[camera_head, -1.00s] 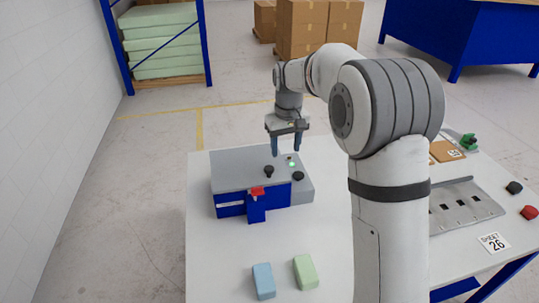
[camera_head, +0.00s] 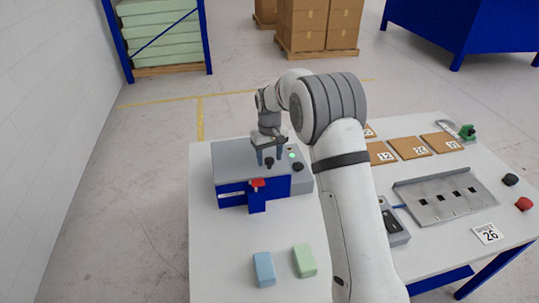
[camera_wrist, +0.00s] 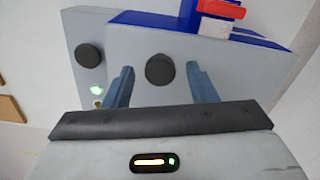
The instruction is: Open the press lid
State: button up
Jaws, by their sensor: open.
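The press (camera_head: 231,192) is a blue box with a flat grey lid (camera_head: 232,160), on the left of the table. The lid lies flat, so it looks closed. A red latch piece (camera_head: 257,183) is on its front; it also shows in the wrist view (camera_wrist: 221,9). A black lid knob (camera_wrist: 160,70) shows between my two fingers in the wrist view. My gripper (camera_head: 269,157) is open just over the lid, with one finger on each side of the knob. I cannot tell whether the fingers touch it.
A second black knob (camera_wrist: 89,56) and a green light (camera_head: 291,155) are on the grey side panel. A blue block (camera_head: 264,269) and a green block (camera_head: 304,261) lie in front. A metal tray (camera_head: 450,198) and brown squares (camera_head: 409,147) lie right of my arm.

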jog(key=shift+f, duration=0.1)
grip_shut()
dwell(0.5)
